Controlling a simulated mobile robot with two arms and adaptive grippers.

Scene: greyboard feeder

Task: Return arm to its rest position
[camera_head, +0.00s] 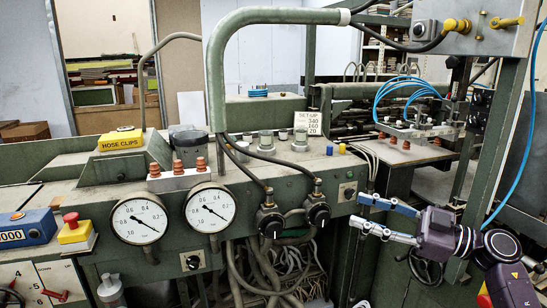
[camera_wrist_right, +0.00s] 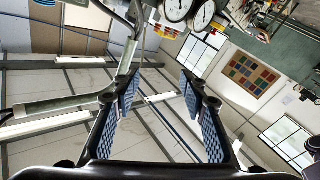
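My right gripper (camera_head: 361,213) comes in from the lower right in the head view, in front of the green machine (camera_head: 265,180). Its two blue-padded fingers point left and stand apart with nothing between them. In the right wrist view the gripper (camera_wrist_right: 158,82) is also open and empty, with both fingers clear of any object. My left gripper is in neither view.
Two round gauges (camera_head: 139,221) (camera_head: 210,208) and black knobs (camera_head: 269,221) sit on the machine's front. A yellow HOSE CLIPS box (camera_head: 121,140), red stop button box (camera_head: 75,231) and SET-UP card (camera_head: 308,122) stand on top. A green post (camera_head: 497,140) rises near my right arm.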

